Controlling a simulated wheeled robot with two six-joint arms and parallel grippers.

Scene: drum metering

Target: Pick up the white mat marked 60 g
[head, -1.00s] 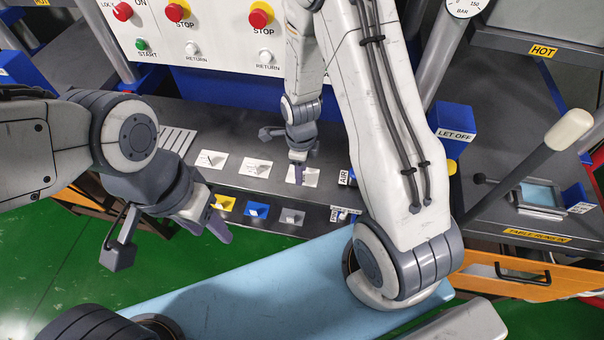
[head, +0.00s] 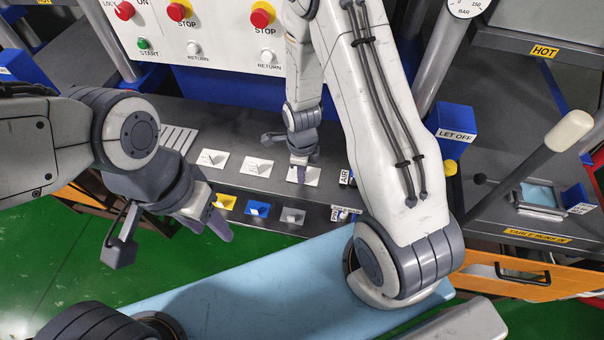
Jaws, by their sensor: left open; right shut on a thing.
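Three white mats lie in a row on the dark shelf: a left one (head: 213,160), a middle one (head: 258,167) and a right one (head: 312,176). Each has a small raised part. Their markings are too small to read, so I cannot tell which says 60 g. My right gripper (head: 301,173) points down at the right mat and is shut on its raised part; the fingers hide some of it. The mat appears to lie on the shelf. My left gripper (head: 218,226) is open and empty, in front of the shelf's left part.
Yellow (head: 224,202), blue (head: 257,209) and grey (head: 292,215) mats lie in the front row. A button panel (head: 205,28) stands behind. A blue LET OFF box (head: 455,128) and a lever (head: 530,160) are at right. A light blue surface (head: 250,285) lies in front.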

